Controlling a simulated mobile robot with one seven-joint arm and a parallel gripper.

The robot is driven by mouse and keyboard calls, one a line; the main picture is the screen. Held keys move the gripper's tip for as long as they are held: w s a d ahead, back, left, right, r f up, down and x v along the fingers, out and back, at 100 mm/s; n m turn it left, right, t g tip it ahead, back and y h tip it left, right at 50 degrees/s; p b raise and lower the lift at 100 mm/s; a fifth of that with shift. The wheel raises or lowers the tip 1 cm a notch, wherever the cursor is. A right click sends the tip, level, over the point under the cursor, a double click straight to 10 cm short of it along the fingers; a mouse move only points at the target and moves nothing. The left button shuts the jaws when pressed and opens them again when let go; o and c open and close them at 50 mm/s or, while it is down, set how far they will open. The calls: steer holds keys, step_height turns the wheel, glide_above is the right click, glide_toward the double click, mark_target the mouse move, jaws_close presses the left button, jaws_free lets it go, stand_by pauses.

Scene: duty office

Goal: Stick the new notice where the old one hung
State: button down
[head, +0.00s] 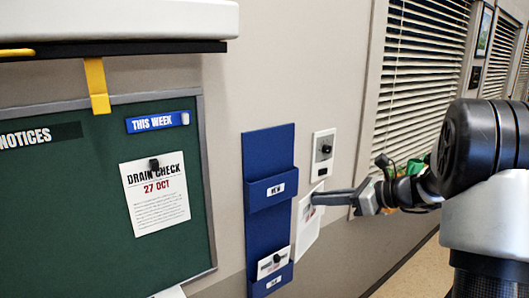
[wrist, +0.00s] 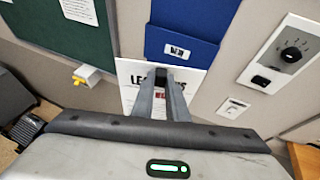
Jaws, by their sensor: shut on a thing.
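My gripper (head: 316,198) is shut on a white notice (head: 307,233), held upright just right of the blue wall holder. In the wrist view the fingers (wrist: 163,80) close on a black knob at the notice's top (wrist: 130,75). Its heading is partly hidden, starting "LE", with red text below. The green notice board (head: 60,215) is at the left in the head view. A notice reading "DRAIN CHECK 27 OCT" (head: 157,205) hangs on it under a blue "THIS WEEK" strip (head: 150,123).
The blue holder (head: 255,150) has an upper pocket labelled "NEW" (head: 271,190) and a lower pocket holding a white notice with a black knob (head: 273,263). A wall switch panel (head: 323,155) is close by my gripper. A white shelf (head: 110,20) overhangs the board.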

steer(key=s+a+f, duration=0.1)
steer(key=s+f, duration=0.5)
steer(key=f, duration=0.3)
steer(key=s+a+f, duration=0.1)
steer(key=s+f, duration=0.4)
steer(key=f, duration=0.4)
steer(key=shift+s, duration=0.4)
steer(key=shift+a, duration=0.1)
